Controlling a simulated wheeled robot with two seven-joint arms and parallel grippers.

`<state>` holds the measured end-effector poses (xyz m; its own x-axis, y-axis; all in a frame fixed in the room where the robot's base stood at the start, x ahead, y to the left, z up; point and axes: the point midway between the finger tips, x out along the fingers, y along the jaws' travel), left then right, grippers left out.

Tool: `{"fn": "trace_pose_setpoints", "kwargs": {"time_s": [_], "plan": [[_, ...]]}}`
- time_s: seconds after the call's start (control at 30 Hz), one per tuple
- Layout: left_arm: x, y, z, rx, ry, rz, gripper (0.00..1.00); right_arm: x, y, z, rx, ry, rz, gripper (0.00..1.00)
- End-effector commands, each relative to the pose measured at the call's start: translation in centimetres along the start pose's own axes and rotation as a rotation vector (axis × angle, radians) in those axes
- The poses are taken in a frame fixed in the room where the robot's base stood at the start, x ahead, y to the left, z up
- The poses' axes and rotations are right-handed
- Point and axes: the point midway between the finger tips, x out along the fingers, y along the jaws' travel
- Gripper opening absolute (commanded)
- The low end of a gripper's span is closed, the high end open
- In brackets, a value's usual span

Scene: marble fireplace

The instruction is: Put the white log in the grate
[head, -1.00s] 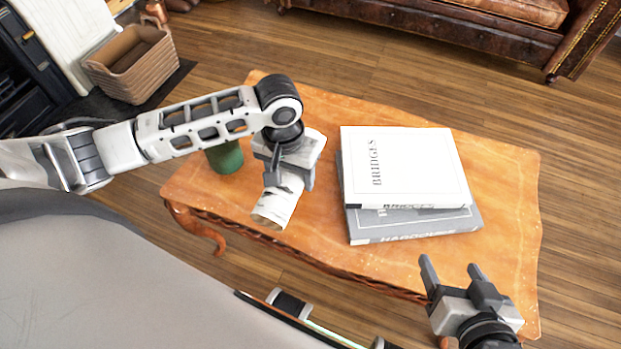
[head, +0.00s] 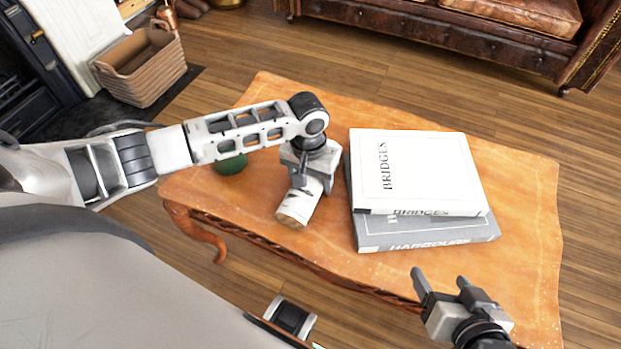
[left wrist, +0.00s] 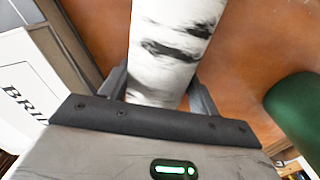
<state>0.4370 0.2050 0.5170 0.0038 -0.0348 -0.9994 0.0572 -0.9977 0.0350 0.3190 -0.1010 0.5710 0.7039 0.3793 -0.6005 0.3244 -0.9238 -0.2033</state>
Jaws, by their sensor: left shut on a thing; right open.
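The white log (head: 297,207) has dark bark marks and a brown cut end. My left gripper (head: 306,180) is shut on it, over the wooden coffee table (head: 260,205). I cannot tell whether the log touches the table top. In the left wrist view the log (left wrist: 170,45) runs up between the two fingers (left wrist: 160,90). My right gripper (head: 443,285) is open and empty over the table's near right part. The grate is not visible; only part of a dark fireplace (head: 30,70) shows at the top left.
Two stacked books (head: 420,175) lie right of the log. A green object (head: 231,164) stands left of it, partly behind my left arm. A wicker basket (head: 140,70) is on the floor near the hearth. A brown leather sofa (head: 430,35) stands at the back.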

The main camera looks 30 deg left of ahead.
Motion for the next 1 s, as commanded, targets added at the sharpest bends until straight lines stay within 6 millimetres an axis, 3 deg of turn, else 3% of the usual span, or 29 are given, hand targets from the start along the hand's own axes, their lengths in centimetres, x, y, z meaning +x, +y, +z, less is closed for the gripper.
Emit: {"fn": "trace_pose_setpoints", "kwargs": {"time_s": [0.13, 0.17, 0.23, 0.57, 0.77, 1.0], "plan": [[0.1, 0.0, -0.1, -0.001, 0.002, 0.001, 0.19, -0.1, 0.0, -0.2, -0.001, 0.004, 0.0, 0.7], [0.2, 0.0, 0.0, -0.001, 0.0, 0.0, 0.64, -0.1, 0.0, -0.2, -0.001, 0.004, 0.0, 0.7], [0.2, 0.0, 0.0, -0.001, 0.001, 0.0, 0.83, -0.1, 0.0, -0.1, -0.001, 0.004, 0.0, 0.7], [-0.1, -0.1, 0.0, 0.0, 0.001, -0.001, 0.83, -0.1, 0.0, 0.1, -0.001, 0.001, 0.0, 0.7], [-3.1, -0.1, -0.1, -0.001, 0.003, 0.0, 0.83, -1.0, -0.1, -0.9, -0.006, 0.0, 0.007, 0.7], [-8.4, 0.0, -0.1, -0.001, 0.003, 0.001, 0.83, -3.0, 0.1, -2.5, -0.01, 0.034, 0.035, 0.7]]}}
